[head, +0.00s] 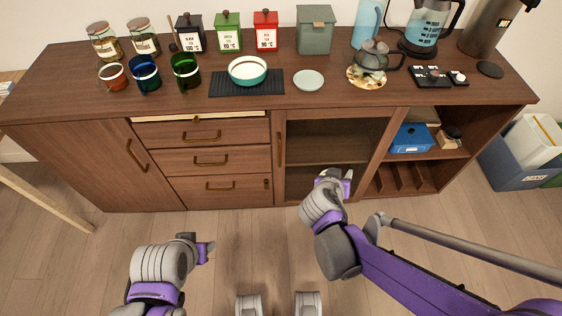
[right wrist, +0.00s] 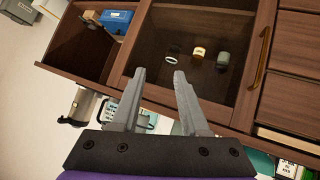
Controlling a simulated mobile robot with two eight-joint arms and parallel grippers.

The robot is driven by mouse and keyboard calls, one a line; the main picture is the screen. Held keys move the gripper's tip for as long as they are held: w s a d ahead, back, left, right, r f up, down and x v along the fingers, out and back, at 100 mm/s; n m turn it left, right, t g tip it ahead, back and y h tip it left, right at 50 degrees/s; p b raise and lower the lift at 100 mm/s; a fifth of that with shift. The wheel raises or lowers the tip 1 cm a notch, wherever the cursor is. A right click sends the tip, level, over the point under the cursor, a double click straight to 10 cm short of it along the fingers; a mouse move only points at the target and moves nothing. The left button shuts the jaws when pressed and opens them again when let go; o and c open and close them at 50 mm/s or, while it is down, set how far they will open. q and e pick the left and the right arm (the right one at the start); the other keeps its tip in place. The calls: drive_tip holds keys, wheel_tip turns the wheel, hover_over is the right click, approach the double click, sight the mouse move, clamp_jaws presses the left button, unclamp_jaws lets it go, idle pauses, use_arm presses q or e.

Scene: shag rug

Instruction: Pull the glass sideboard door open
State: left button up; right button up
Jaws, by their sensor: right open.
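The glass sideboard door (head: 330,148) is in the middle right of the sideboard front and looks shut. Its upright handle (head: 281,149) is on its left edge. In the right wrist view, which is turned over, the glass door (right wrist: 190,38) fills the middle and the handle (right wrist: 262,58) is to the right. My right gripper (head: 343,181) is in front of the lower part of the door, right of the handle and apart from it; its jaws (right wrist: 160,74) are open and empty. My left gripper (head: 206,251) is low over the floor, away from the door; its jaw gap is unclear.
Left of the door are several drawers; the top drawer (head: 201,133) shows a pale inner strip along its top. An open shelf with a blue box (head: 411,139) is to the right. Jars, cups and a kettle (head: 425,25) stand on top. The floor in front is clear.

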drive_tip(key=w+a+f+t+y+b, duration=0.1)
drive_tip(key=w+a+f+t+b, duration=0.35)
drive_tip(key=a+f, duration=0.4)
drive_tip(key=w+a+f+t+y+b, duration=0.1)
drive_tip(key=w+a+f+t+b, duration=0.35)
drive_tip(key=a+f, duration=0.4)
drive_tip(key=b, duration=0.1)
hover_over(280, 167)
drive_tip(key=shift+w+r+g, duration=0.3)
use_arm(q)
wheel_tip(280, 167, down, 14)
drive_tip(key=shift+w+r, duration=0.25)
drive_tip(key=shift+w, duration=0.15)
use_arm(e)
clamp_jaws()
